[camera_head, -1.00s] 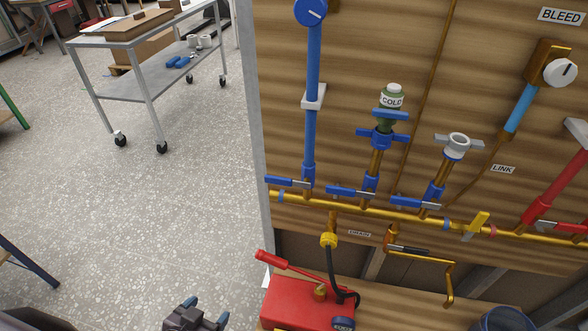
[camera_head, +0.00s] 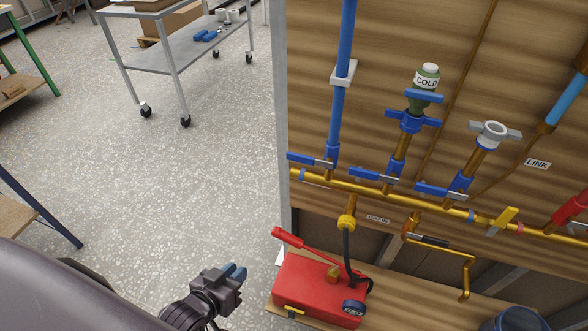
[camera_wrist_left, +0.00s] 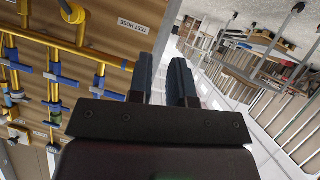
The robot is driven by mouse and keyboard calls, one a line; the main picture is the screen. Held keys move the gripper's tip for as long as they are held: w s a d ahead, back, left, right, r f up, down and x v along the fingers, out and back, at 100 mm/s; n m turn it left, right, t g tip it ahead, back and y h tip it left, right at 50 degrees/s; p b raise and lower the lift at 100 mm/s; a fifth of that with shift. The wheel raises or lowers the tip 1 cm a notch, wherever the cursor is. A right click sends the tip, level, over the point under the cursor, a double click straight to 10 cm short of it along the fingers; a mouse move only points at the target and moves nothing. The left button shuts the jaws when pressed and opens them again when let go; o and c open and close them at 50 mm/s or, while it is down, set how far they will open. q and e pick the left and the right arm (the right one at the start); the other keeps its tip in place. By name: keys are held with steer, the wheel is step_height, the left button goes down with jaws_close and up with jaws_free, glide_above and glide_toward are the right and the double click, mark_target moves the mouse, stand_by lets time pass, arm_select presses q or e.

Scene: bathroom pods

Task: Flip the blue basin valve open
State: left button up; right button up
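Several blue lever valves sit along the brass manifold on the wooden panel. In the head view there is a left blue lever (camera_head: 305,159), a middle blue lever (camera_head: 364,174) and a right blue lever (camera_head: 437,191). No basin label is readable, so I cannot tell which is the basin valve. All three levers lie roughly along the manifold pipe (camera_head: 335,184). My left gripper (camera_head: 235,273) is low, left of the panel and apart from every valve. In the left wrist view its dark fingers (camera_wrist_left: 162,80) stand apart with nothing between them. My right gripper is not in view.
A red pump box (camera_head: 318,290) with a raised handle and black hose stands just right of my left gripper. The panel's grey edge post (camera_head: 282,120) is close by. A yellow lever (camera_head: 503,220) sits further right on the manifold.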

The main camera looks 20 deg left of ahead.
arm_select(q)
steer(key=w+d+n+t, duration=0.1)
steer(key=w+n, duration=0.1)
steer(key=w+d+n+t+h+b, duration=0.1)
steer(key=w+n, duration=0.1)
steer(key=w+d+r+n+t+h+b, duration=0.1)
steer(key=w+n, duration=0.1)
steer(key=shift+d, duration=0.4)
jaws_close()
steer(key=w+r+n+t+y+b, duration=0.1)
steer(key=w+n+t+b, duration=0.3)
steer(key=n, duration=1.1)
steer(key=w+n+t+y+b, duration=0.3)
steer(key=n+t, duration=0.4)
steer(key=n, duration=0.7)
steer(key=shift+w+d+r+n+y+b, duration=0.3)
steer(key=shift+w+r+n+y+b, duration=0.1)
steer(key=shift+w+y, duration=0.45)
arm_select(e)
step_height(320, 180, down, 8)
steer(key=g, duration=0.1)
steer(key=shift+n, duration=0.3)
